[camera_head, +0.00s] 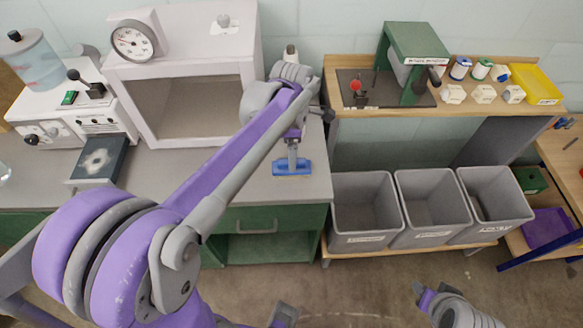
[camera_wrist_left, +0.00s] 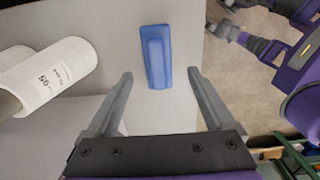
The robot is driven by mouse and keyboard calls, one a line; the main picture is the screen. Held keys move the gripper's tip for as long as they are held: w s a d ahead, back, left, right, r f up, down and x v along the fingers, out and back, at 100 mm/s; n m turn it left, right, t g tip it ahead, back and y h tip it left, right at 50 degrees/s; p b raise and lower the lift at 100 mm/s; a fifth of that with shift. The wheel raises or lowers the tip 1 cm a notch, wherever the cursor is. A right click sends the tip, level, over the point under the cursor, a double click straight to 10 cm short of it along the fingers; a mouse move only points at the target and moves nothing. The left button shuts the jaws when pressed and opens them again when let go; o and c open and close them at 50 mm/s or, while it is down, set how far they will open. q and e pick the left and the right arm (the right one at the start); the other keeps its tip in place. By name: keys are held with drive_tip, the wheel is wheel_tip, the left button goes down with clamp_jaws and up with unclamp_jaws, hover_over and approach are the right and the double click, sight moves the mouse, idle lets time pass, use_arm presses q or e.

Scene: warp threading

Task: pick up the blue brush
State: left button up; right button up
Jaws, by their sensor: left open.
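The blue brush (camera_head: 291,168) lies on the grey worktop near its front right edge. In the left wrist view the brush (camera_wrist_left: 156,55) shows a flat blue base with a raised narrow grip on top. My left gripper (camera_head: 292,150) is above the brush, pointing down. In the left wrist view its two fingers (camera_wrist_left: 158,78) are spread wide, with the brush beyond the fingertips and between their lines; nothing is held. My right gripper (camera_head: 425,296) is low at the bottom right, away from the brush; its jaw state is unclear.
A white open-fronted cabinet (camera_head: 190,62) with a dial scale (camera_head: 134,42) is behind. Grey bins (camera_head: 362,238) stand right of the worktop's edge.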

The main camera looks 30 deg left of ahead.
use_arm(q)
drive_tip(key=f, duration=0.6)
drive_tip(key=shift+w, duration=0.25)
drive_tip(key=shift+r, duration=0.1)
clamp_jaws()
